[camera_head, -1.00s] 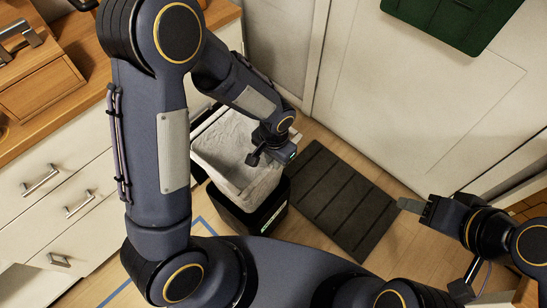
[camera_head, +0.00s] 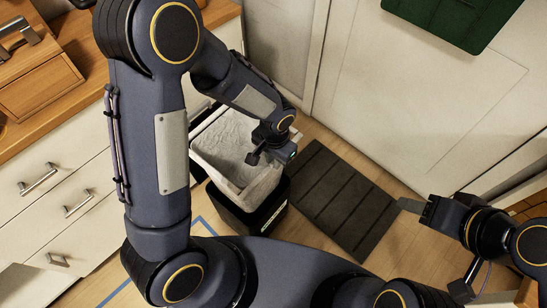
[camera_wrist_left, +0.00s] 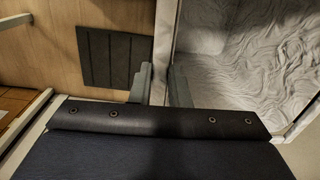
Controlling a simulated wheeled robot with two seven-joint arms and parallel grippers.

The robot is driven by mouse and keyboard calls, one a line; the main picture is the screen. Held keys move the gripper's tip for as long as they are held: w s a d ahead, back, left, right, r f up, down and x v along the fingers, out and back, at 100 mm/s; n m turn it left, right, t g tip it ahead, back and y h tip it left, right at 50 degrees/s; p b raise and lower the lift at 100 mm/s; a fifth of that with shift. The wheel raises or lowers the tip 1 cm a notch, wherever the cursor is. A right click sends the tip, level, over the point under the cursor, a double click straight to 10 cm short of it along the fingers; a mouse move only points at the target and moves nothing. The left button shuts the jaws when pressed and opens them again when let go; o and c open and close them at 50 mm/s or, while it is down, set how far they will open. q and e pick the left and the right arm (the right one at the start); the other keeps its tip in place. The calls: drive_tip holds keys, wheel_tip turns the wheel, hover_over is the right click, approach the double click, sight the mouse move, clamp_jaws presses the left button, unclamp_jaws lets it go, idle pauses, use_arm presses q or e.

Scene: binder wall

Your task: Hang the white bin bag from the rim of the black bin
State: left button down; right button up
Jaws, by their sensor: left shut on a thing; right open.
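The white bin bag (camera_head: 222,145) lines the black bin (camera_head: 252,219) in the head view, mouth open upward. Its pale edge runs around the top, and white material shows outside above the bin's dark lower wall. My left gripper (camera_head: 277,158) is at the bag's right edge, shut on it. In the left wrist view my left gripper (camera_wrist_left: 160,84) has one finger on each side of the bag's edge, with the wrinkled bag inside (camera_wrist_left: 240,60) to the right. Whether the rim is also between the fingers is hidden. My right gripper (camera_head: 414,207) is open and empty, well to the right.
A dark ribbed mat (camera_head: 343,199) lies on the wooden floor right of the bin. White drawers (camera_head: 65,200) and a wooden counter stand left. A pale door (camera_head: 420,90) with a green panel (camera_head: 450,18) stands behind. Floor between mat and right gripper is clear.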

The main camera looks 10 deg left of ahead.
idle(0.3)
use_arm(q)
drive_tip(key=shift+f+b, duration=1.95)
drive_tip(key=shift+f, duration=0.15)
drive_tip(key=shift+f+b, duration=2.7)
drive_tip(key=shift+f, duration=0.3)
wheel_tip(320, 180, down, 8)
drive_tip(key=b, duration=0.6)
drive_tip(key=shift+r+b, duration=0.25)
drive_tip(key=shift+b, duration=0.1)
drive_tip(key=shift+f, duration=0.1)
